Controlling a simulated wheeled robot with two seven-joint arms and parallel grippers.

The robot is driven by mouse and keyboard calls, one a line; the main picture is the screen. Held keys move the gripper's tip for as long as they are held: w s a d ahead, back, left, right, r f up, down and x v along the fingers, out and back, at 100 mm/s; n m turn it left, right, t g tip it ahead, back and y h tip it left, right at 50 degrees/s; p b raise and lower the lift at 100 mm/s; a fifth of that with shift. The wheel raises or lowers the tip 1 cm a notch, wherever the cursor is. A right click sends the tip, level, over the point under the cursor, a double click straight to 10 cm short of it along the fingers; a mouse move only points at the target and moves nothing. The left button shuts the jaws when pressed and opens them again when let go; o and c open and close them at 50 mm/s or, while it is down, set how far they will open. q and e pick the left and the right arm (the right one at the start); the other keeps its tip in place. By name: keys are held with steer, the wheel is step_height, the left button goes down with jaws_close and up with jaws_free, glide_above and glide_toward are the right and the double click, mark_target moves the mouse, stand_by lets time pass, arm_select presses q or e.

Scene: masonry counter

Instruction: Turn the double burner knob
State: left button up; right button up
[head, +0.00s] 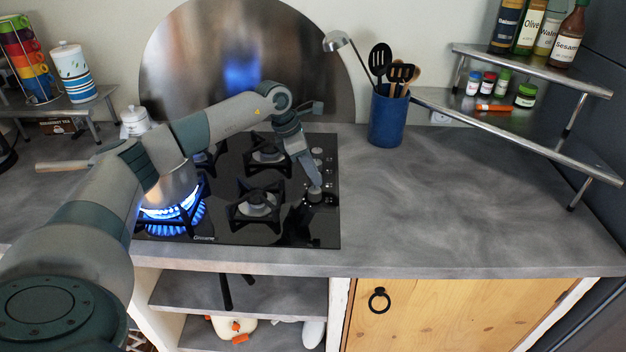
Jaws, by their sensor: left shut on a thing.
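The black glass cooktop (270,236) is set in the grey counter, with its knobs in a group along the right side. My left gripper (314,191) points down at the front knobs and is shut on a knob (315,199), which its fingers partly hide. Another knob (331,187) shows just to the right of it. The front left burner (172,214) burns with blue flame in more than one ring, under a metal pot (176,186) partly hidden by my left arm. The other burners show no flame. My right gripper is not in view.
A blue crock (387,118) of utensils stands right of the cooktop, and a metal corner shelf (530,72) holds bottles and jars. A white canister (73,72) and stacked cups (30,60) stand at the left. The counter (440,200) right of the cooktop is clear.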

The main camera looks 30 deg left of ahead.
arm_select(q)
steer(key=m+b, duration=0.1)
steer(key=m, duration=0.1)
steer(key=m+g+b, duration=0.1)
steer(key=m+h+b, duration=0.1)
steer(key=m, duration=0.1)
steer(key=shift+w+a+f+m+g+b, duration=0.1)
steer(key=shift+w+m+g+b, duration=0.2)
steer(key=shift+g+b, duration=0.1)
steer(key=shift+m, duration=0.4)
steer(key=m+g+b, duration=0.1)
steer(key=m, duration=0.1)
steer(key=shift+m+b, duration=0.3)
steer(key=shift+w+m+g+b, duration=0.1)
steer(key=shift+m+g+b, duration=0.5)
steer(key=shift+m, duration=0.6)
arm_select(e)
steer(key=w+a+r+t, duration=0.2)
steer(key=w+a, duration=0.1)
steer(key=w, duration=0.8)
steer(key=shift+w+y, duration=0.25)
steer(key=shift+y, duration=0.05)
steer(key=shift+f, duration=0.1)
arm_select(q)
steer(key=o, duration=1.1)
steer(key=shift+c, duration=0.2)
steer(key=shift+r, duration=0.25)
